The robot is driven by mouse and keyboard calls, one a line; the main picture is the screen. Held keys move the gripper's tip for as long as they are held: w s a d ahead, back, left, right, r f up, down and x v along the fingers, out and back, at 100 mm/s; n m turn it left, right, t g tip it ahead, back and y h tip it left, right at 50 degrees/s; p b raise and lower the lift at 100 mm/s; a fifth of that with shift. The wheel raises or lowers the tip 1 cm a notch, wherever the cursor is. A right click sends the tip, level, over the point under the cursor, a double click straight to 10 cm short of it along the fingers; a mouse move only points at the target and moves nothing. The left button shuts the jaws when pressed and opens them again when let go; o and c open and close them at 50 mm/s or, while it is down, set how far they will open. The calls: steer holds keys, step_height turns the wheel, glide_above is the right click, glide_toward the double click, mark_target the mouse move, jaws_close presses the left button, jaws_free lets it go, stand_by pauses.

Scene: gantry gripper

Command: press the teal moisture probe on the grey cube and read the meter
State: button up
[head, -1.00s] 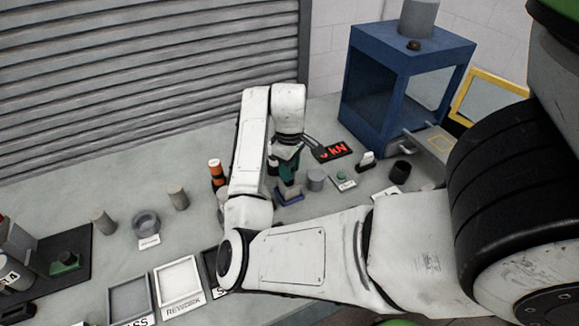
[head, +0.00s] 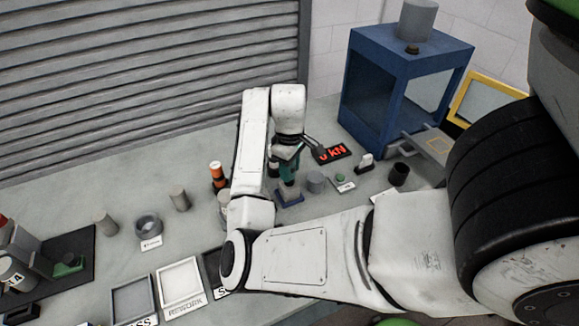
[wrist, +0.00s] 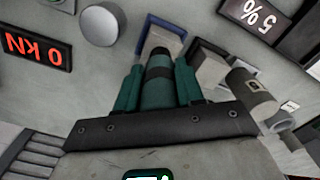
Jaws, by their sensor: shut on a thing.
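My gripper (wrist: 160,92) is shut on the teal moisture probe (wrist: 159,68), between teal fingers; in the head view, my gripper (head: 288,166) is small and partly covered by my arm. The probe's dark end points at a blue-rimmed holder (wrist: 180,30), also in the head view (head: 290,198); I cannot tell whether they touch. A grey cube (wrist: 209,69) stands just right of the probe in the wrist view, apart from it. The upside-down meter (wrist: 258,16) behind it appears to read 5 %. In the head view I cannot make out the cube.
A light grey labelled cylinder (wrist: 250,92) stands close right of the cube. A display (wrist: 36,50) reads 0 kN, near a grey cylinder (wrist: 100,24). In the head view a blue press frame (head: 357,90) stands behind right, and trays (head: 180,282) lie at front left.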

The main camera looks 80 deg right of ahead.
steer(key=shift+r+p, duration=3)
steer(key=shift+p, duration=0.1)
